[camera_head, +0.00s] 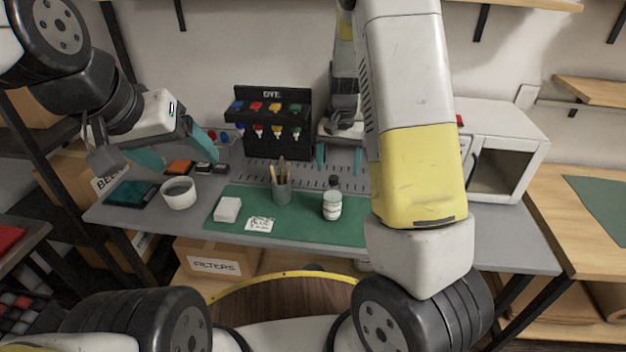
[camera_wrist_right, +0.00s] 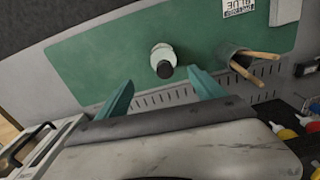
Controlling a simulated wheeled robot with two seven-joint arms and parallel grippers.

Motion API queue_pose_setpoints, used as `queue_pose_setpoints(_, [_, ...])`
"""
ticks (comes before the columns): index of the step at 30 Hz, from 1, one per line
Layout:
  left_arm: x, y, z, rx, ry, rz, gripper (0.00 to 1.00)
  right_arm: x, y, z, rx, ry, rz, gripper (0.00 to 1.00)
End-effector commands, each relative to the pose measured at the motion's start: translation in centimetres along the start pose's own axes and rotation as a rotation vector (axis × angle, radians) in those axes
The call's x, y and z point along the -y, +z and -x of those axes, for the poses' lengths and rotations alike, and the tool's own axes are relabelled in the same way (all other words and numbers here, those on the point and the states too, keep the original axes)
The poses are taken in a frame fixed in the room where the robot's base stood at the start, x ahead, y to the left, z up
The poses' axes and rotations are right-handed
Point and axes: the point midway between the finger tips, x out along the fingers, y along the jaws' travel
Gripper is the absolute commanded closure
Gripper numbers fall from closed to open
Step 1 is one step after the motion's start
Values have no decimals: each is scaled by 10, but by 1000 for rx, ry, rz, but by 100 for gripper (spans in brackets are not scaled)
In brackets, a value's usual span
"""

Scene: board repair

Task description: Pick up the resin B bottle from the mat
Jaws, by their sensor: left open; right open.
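A clear bottle with a dark cap and pale label, the likely resin B bottle (camera_head: 332,200), stands upright on the green mat (camera_head: 225,196). Its label is too small to read. In the right wrist view the bottle (camera_wrist_right: 162,60) is seen from above, ahead of the teal fingertips. My right gripper (camera_head: 339,158) is open and empty, behind and above the bottle in the head view; it also shows in the right wrist view (camera_wrist_right: 162,95). My left gripper (camera_head: 180,150) is open and empty above the left part of the table.
A cup with sticks (camera_head: 282,190), a white block (camera_head: 228,209) and a paper label (camera_head: 260,224) are on the mat left of the bottle. A white bowl (camera_head: 179,193) stands further left. A black dye rack (camera_head: 270,115) is behind. My right arm hides the mat's right part.

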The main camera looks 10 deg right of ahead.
Motion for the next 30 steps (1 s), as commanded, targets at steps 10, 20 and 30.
queue_pose_setpoints(10, [0, 0, 0, 0, 0, 0, 23, 0, -2, -36, 6, 17, -5, 22])
queue_pose_setpoints(20, [0, 0, 0, 0, 0, 0, 23, 5, 3, -80, 5, 16, -3, 22])
queue_pose_setpoints(30, [0, 0, 0, 0, 0, 0, 23, 5, 3, -85, 4, 15, -4, 28])
